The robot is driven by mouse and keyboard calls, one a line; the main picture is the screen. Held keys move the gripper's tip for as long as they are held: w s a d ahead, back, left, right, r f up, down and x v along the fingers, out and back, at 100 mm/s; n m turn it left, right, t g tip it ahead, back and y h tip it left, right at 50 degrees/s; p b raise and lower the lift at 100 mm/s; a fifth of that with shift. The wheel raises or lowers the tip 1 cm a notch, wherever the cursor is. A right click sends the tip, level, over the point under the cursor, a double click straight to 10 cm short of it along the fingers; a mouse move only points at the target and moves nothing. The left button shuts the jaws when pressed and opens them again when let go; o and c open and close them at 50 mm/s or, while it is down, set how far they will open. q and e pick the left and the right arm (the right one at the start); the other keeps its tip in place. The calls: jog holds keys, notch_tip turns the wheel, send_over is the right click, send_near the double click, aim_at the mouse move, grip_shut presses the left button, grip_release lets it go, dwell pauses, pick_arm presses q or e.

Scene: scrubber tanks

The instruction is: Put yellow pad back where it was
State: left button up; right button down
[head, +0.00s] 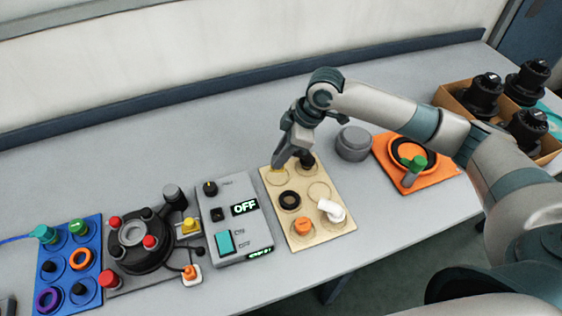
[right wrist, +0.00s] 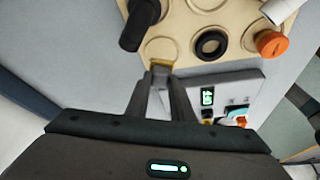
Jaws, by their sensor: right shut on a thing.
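The yellow pad (right wrist: 163,65) is pinched between the fingertips of my right gripper (right wrist: 163,74). Only a sliver of it shows, also in the head view (head: 277,169). My right gripper (head: 281,166) points down at the far left corner of the beige tray (head: 271,190), beside an empty ring-marked spot (right wrist: 162,48). Whether the pad touches the tray cannot be told. My left gripper is not in view.
The tray also holds a black ring (head: 290,200), an orange cap (head: 302,227), a white piece (head: 331,211) and a black piece (right wrist: 139,26) close to my right gripper. A grey control box (head: 236,228) reading OFF stands left of the tray.

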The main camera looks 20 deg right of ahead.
notch_tip(320, 180, down, 4)
jog(key=shift+r+p, duration=0.25)
jog(key=shift+p, duration=0.55)
jog(key=shift+f, duration=0.25)
jog(key=c, duration=1.5)
grip_release()
jog(key=shift+f, duration=0.1)
jog(key=shift+c, duration=0.2)
jog(key=b+v, duration=0.2)
jog(key=v, duration=1)
jog(key=shift+b, duration=0.35)
